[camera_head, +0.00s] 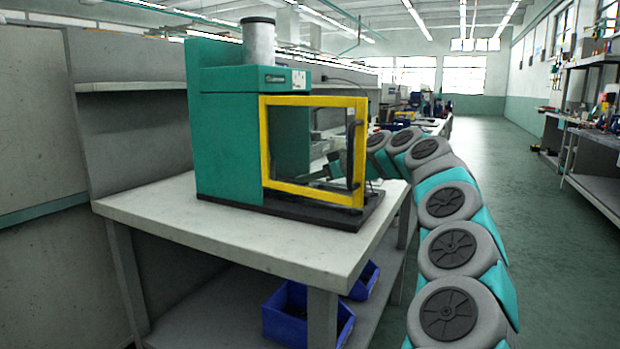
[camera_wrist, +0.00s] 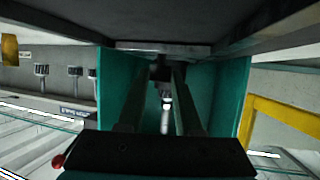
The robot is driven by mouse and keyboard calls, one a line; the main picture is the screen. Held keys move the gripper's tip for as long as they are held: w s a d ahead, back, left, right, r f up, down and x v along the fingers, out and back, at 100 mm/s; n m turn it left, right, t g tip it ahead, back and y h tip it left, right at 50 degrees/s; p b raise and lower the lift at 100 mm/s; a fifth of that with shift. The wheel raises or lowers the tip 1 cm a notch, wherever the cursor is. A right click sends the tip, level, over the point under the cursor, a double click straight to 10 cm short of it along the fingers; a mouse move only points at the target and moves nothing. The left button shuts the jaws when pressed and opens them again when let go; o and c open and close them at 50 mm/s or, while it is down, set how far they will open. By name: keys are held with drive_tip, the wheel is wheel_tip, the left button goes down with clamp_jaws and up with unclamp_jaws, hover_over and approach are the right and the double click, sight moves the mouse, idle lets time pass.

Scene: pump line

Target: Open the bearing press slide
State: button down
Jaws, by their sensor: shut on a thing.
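The bearing press (camera_head: 232,125) is a teal machine with a grey cylinder on top, standing on a table. A yellow-framed clear panel (camera_head: 312,100) is on its front. My arm reaches in from the right, and my gripper (camera_head: 322,173) shows dimly through the panel, low in the press. In the wrist view my gripper (camera_wrist: 160,76) points between teal walls, its two long dark fingers closed at a small dark part, seemingly the handle of the slide. The slide itself is hard to make out in the shadow. A bright metal rod (camera_wrist: 166,103) shows between the fingers.
The grey table (camera_head: 165,215) has a bare front left. Blue bins (camera_head: 285,318) sit on its lower shelf. A grey partition (camera_head: 130,120) stands behind at left. The yellow frame (camera_wrist: 285,115) is close beside my gripper in the wrist view. The floor at right is open.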

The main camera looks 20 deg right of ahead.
drive_tip(key=shift+d, duration=0.1)
idle(0.7)
drive_tip(key=s+d+b, duration=0.1)
drive_tip(key=s+d, duration=0.2)
drive_tip(key=s, duration=0.2)
drive_tip(key=s+d+b, duration=0.1)
drive_tip(key=s+d, duration=0.3)
drive_tip(key=s, duration=0.1)
drive_tip(key=s+d+b, duration=0.2)
drive_tip(key=s+d, duration=0.2)
drive_tip(key=s, duration=0.1)
drive_tip(key=shift+d+r, duration=0.1)
drive_tip(key=shift+d, duration=0.15)
drive_tip(key=c, duration=0.6)
unclamp_jaws()
drive_tip(key=v, duration=0.7)
drive_tip(key=shift+s+d+r+p, duration=0.1)
drive_tip(key=shift+s+d+p, duration=0.05)
drive_tip(key=shift+s+p, duration=0.2)
